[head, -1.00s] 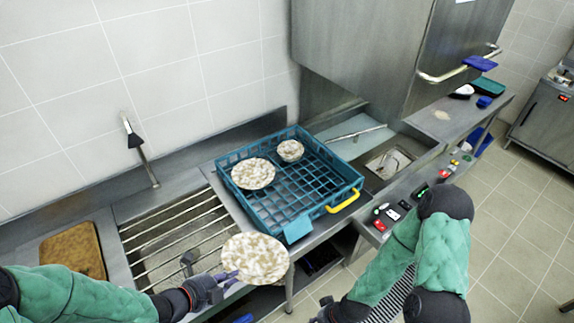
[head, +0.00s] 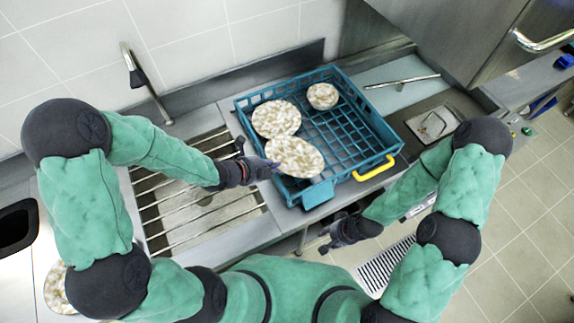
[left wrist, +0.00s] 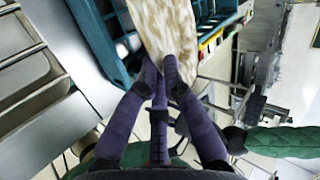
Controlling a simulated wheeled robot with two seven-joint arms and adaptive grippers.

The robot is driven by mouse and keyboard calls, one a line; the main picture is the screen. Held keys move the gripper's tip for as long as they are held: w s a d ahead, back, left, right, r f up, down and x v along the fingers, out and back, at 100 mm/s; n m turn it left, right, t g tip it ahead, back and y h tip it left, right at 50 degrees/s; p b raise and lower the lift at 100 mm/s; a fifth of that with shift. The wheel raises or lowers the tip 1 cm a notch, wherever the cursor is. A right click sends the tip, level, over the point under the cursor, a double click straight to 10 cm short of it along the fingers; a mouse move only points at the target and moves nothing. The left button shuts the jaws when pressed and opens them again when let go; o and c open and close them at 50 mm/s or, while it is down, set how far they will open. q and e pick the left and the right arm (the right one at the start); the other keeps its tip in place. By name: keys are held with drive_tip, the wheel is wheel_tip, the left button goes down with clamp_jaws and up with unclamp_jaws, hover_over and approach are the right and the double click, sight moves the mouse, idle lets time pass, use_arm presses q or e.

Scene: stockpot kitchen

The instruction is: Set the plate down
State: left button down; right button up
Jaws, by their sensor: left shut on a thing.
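A speckled cream-and-brown plate (head: 297,157) is held by my left gripper (head: 268,168), over the front left part of the teal dish rack (head: 372,160). In the left wrist view the gripper (left wrist: 165,75) is shut on the near edge of the plate (left wrist: 160,28). The plate looks tilted there; I cannot tell whether it touches the rack. Another speckled plate (head: 276,118) and a small speckled bowl (head: 322,96) are in the rack behind it. My right gripper (head: 340,235) is low in front of the counter; its fingers are too dark to tell their state.
The rack has a yellow handle (head: 374,168) on its front right. A slatted sink (head: 200,205) with a tap (head: 145,80) is to the left. The rack's right half is empty. Another speckled plate (head: 57,290) shows partly behind my left arm.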

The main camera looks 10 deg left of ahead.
sight(285, 163)
use_arm(q)
drive_tip(key=x, duration=0.5)
drive_tip(key=a+x, duration=0.1)
drive_tip(key=x, duration=0.2)
drive_tip(key=shift+w+a+f+b, duration=0.1)
drive_tip(key=shift+w+f+b, duration=0.15)
drive_tip(key=shift+f+b, duration=0.1)
drive_tip(key=shift+w+f, duration=0.15)
drive_tip(key=shift+f, duration=1.5)
drive_tip(key=shift+f, duration=0.15)
drive_tip(key=c, duration=1.4)
unclamp_jaws()
drive_tip(key=p+v, duration=0.1)
drive_tip(key=v, duration=1.1)
